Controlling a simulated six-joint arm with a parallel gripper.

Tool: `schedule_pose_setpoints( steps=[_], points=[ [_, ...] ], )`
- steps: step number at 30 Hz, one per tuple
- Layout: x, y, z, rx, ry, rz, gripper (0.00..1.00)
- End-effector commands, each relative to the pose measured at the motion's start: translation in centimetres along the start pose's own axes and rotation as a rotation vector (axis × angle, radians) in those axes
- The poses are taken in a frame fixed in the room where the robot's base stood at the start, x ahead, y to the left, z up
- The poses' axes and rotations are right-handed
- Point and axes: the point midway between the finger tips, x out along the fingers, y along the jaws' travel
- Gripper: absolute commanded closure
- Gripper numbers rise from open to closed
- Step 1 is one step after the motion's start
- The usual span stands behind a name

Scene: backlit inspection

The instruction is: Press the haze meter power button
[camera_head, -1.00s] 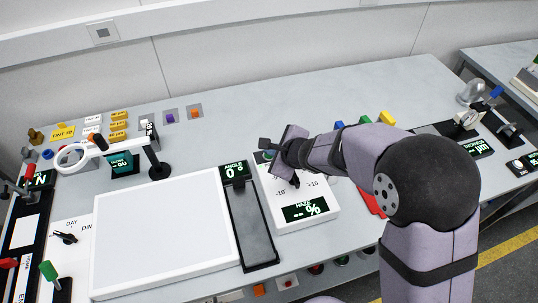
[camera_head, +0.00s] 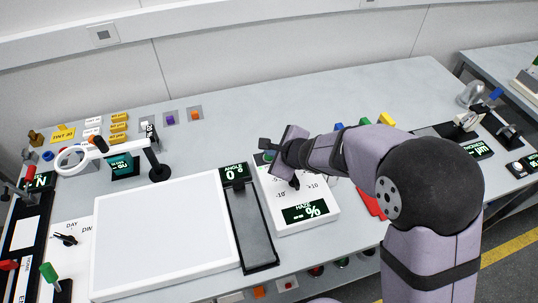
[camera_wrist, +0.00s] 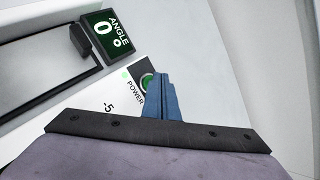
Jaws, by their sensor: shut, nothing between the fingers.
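The haze meter (camera_head: 322,207) is a white box on the bench with a dial and a lit "HAZE %" display. In the head view my wrist covers the meter's back edge, mostly hiding the button and fingertips.
The angle unit (camera_head: 258,238), with a display reading 0° and a dark track, stands close to the meter's left. A white light panel (camera_head: 165,240) lies farther left. A red object (camera_head: 373,203) is close to its right. The bench behind is mostly clear.

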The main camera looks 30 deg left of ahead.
Motion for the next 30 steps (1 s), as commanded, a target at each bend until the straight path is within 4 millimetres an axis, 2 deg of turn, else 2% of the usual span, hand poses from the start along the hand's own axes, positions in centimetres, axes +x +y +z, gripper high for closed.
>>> schedule_pose_setpoints(
  steps=[5, 21, 30],
  points=[
    [-0.4, -0.3, 0.3, 0.000, -0.001, -0.001, 1.00],
    [-3.7, -2.7, 2.8, 0.000, -0.002, -0.001, 1.00],
    [-4.2, -3.1, 3.1, 0.000, -0.001, -0.001, 1.00]
  ],
)
